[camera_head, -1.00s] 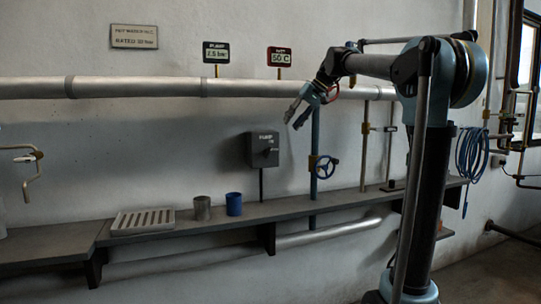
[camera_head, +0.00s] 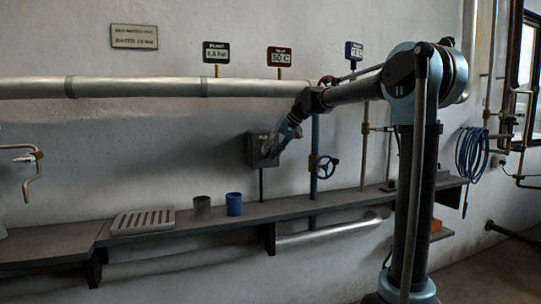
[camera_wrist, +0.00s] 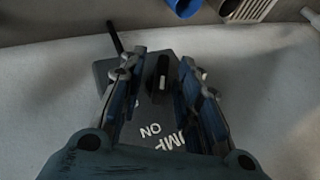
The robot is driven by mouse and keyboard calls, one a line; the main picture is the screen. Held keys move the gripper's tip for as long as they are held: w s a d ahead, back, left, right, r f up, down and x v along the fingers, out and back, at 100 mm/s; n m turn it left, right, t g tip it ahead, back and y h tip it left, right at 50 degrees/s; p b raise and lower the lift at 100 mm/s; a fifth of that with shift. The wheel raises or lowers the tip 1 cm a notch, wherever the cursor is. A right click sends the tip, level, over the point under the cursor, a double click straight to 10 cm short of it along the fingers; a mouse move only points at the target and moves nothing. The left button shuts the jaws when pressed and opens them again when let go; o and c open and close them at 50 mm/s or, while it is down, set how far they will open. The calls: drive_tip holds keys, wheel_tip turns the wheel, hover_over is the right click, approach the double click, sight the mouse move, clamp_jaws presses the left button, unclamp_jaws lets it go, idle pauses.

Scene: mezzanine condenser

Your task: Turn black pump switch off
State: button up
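The pump switch is a dark box (camera_head: 257,149) on the wall above the shelf, with a stem running down from it. In the wrist view its face shows the letters "UMP" and "ON", upside down, and a black knob (camera_wrist: 162,72) with a white mark. My gripper (camera_head: 278,145) is at the box in the head view and covers part of its right side. In the wrist view my gripper (camera_wrist: 159,88) is open, with one finger on each side of the knob and visible gaps between them. I cannot tell how deep the fingertips reach.
A blue valve wheel (camera_head: 325,167) on a vertical blue pipe is just right of the box. A blue cup (camera_head: 234,204), a grey cup (camera_head: 202,208) and a slotted tray (camera_head: 143,221) stand on the shelf (camera_head: 186,229) below. A thick pipe (camera_head: 140,87) runs along the wall above.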

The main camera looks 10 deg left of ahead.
drive_tip(key=shift+a+f, duration=0.3)
drive_tip(key=shift+f, duration=0.1)
clamp_jaws()
